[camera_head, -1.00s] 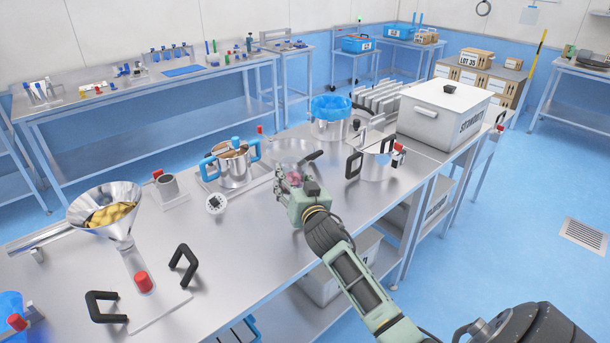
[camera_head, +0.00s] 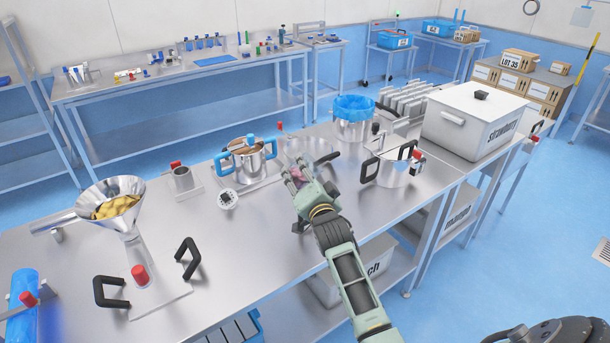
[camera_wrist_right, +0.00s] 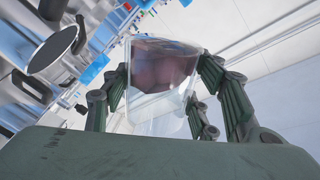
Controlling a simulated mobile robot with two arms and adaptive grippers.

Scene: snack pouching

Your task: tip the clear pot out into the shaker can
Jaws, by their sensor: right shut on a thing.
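My right gripper (camera_head: 298,180) is shut on the clear pot (camera_wrist_right: 160,85), whose pinkish-red contents show through its wall in the right wrist view. In the head view it is held above the table between two steel cans. The can with blue handles (camera_head: 236,172) is left of it, and the can with black handles (camera_head: 392,176) is right of it. I cannot tell which of these is the shaker can. The pot's tilt is unclear. My left gripper is not in view.
A steel funnel (camera_head: 110,196) with yellow pieces stands at the table's left. A blue-lined bin (camera_head: 353,124) and a large white strawberry box (camera_head: 470,128) stand to the right. The middle of the table (camera_head: 245,240) has free room.

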